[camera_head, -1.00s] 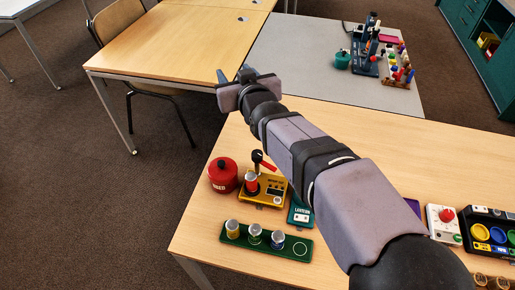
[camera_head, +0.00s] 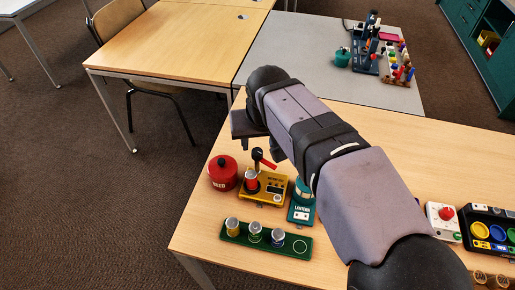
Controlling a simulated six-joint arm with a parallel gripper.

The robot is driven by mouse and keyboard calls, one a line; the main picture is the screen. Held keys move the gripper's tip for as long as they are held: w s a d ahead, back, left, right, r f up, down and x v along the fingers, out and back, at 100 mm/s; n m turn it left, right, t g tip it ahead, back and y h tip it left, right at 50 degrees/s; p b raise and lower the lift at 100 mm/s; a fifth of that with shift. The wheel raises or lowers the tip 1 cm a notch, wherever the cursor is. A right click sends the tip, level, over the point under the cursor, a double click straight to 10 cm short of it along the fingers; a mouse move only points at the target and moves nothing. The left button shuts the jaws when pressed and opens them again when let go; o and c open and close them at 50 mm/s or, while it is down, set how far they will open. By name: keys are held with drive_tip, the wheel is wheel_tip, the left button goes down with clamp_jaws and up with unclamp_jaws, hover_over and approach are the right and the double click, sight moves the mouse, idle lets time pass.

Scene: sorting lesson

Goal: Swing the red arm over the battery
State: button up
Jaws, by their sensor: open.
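The yellow tester (camera_head: 268,198) stands on the near wooden table. A red battery (camera_head: 252,184) with a silver top stands upright on its left part. The red arm (camera_head: 267,163) sits on a post with a black knob (camera_head: 257,154) behind the battery. It points to the right and slightly toward the front, beside the battery and not over it. My gripper (camera_head: 276,149) is open and points down, above and behind the tester, apart from the red arm. Its fingers are partly hidden by my wrist, and I see nothing held.
A red lidded pot (camera_head: 222,172) stands close left of the tester. A teal lantern (camera_head: 302,205) stands close right. In front, a green tray (camera_head: 292,246) holds three batteries and an empty ring. A white box with a red knob (camera_head: 442,220) is farther right.

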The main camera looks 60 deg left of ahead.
sight(257, 151)
drive_tip(key=shift+p+x, duration=0.3)
drive_tip(key=shift+x, duration=3.25)
drive_tip(key=shift+c, duration=0.4)
drive_tip(key=c, duration=1)
